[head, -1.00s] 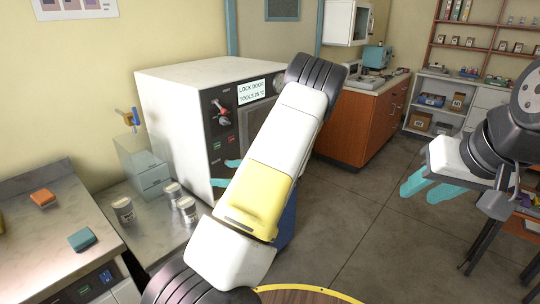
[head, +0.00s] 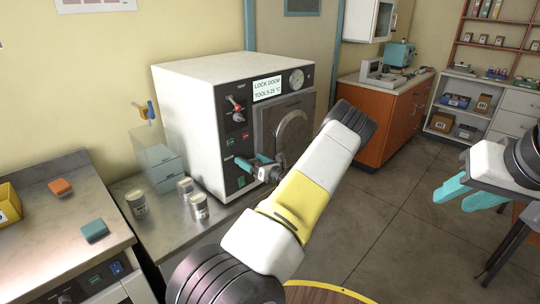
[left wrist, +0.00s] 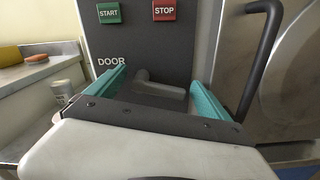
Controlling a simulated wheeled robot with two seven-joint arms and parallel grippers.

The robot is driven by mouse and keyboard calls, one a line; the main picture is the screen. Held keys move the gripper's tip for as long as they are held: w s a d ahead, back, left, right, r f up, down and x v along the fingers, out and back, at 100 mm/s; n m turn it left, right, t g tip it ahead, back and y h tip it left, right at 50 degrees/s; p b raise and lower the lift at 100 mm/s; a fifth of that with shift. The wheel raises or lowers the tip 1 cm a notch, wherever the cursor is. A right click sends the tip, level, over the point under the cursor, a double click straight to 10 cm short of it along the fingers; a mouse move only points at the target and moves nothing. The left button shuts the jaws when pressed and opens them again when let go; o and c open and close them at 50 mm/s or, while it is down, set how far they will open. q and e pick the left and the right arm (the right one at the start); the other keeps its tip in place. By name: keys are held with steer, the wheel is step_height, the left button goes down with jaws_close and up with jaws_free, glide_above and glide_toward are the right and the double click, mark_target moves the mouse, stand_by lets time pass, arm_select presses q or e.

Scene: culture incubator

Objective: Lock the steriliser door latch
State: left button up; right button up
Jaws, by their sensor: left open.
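The steriliser (head: 190,110) is a white box with a dark front panel. Its display (head: 267,88) reads LOCK DOOR. Its round-faced metal door (head: 290,135) looks closed against the front. In the left wrist view, the dark grey lever latch (left wrist: 160,88) lies roughly level beside the word DOOR. My left gripper (head: 258,166) is at the lower panel. It is open, and its teal fingers (left wrist: 157,94) stand on either side of the latch; contact cannot be told. My right gripper (head: 468,194) hangs empty at the far right with its fingers apart.
START (left wrist: 109,13) and STOP (left wrist: 164,10) buttons sit just above the latch. A curved door handle (left wrist: 262,60) is close to the right finger. Several jars (head: 199,206) and a clear box (head: 160,165) stand left of the steriliser. Open floor (head: 390,230) lies to the right.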

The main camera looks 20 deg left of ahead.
arm_select(q)
steer(key=shift+w+a, duration=0.1)
steer(key=c, duration=1.4)
steer(key=shift+o, duration=0.2)
steer(key=shift+r+n, duration=0.2)
steer(key=shift+n, duration=0.6)
steer(key=shift+r+n, duration=0.15)
steer(key=shift+n, duration=0.65)
steer(key=o, duration=1.4)
steer(key=shift+c, duration=0.2)
steer(key=v, duration=0.7)
steer(key=shift+s+d, duration=0.25)
steer(key=shift+d, duration=0.05)
